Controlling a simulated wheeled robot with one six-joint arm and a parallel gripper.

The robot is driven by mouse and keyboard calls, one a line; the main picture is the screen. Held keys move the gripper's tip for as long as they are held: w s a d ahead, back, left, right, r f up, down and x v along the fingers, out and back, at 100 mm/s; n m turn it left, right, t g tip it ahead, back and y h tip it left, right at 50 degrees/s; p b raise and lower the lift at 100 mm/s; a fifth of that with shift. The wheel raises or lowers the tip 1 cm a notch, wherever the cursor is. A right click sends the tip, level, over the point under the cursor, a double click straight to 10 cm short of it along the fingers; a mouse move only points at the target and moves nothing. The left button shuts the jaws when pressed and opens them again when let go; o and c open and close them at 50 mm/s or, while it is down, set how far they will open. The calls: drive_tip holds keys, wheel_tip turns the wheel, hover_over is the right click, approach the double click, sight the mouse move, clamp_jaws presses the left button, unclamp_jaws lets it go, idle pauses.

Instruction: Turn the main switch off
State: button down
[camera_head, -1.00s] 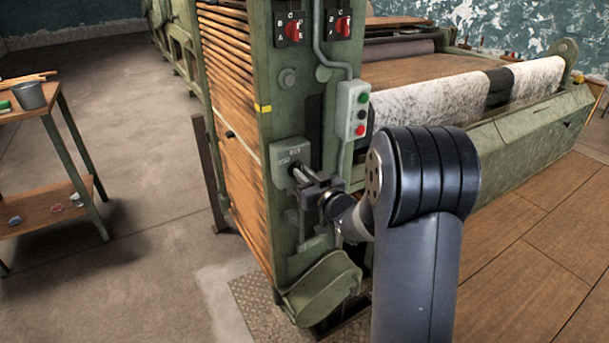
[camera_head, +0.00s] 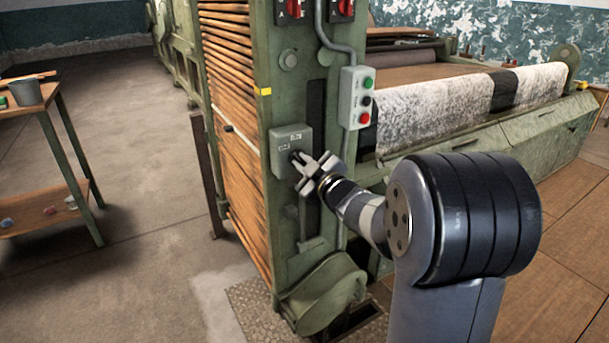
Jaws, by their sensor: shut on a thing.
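The main switch appears to be the grey box (camera_head: 289,140) on the front of the green machine column, with small markings on its face. Its handle is mostly hidden behind my gripper. My gripper (camera_head: 300,162) is at the lower right of the box's face, tilted, with its jaws closed on the switch handle (camera_head: 295,156). My arm reaches in from the lower right. The exact angle of the handle cannot be told.
Red rotary knobs (camera_head: 346,8) sit above. A green pedal-like cover (camera_head: 322,295) juts out below. A table (camera_head: 62,105) stands left, with open floor between.

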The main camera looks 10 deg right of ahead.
drive_tip(key=shift+a+f+n+b, duration=0.1)
drive_tip(key=shift+f+n+b, duration=0.05)
drive_tip(key=shift+n+b, duration=1.35)
drive_tip(key=shift+a+f+n+b, duration=0.1)
drive_tip(key=shift+f+n+b, duration=0.1)
drive_tip(key=shift+n+b, duration=1.3)
drive_tip(key=shift+f+n+b, duration=0.15)
drive_tip(key=shift+n+b, duration=0.95)
drive_tip(key=shift+n, duration=0.8)
drive_tip(key=shift+s, duration=0.1)
drive_tip(key=c, duration=1.5)
unclamp_jaws()
drive_tip(key=shift+o, duration=0.2)
drive_tip(key=shift+r, duration=0.1)
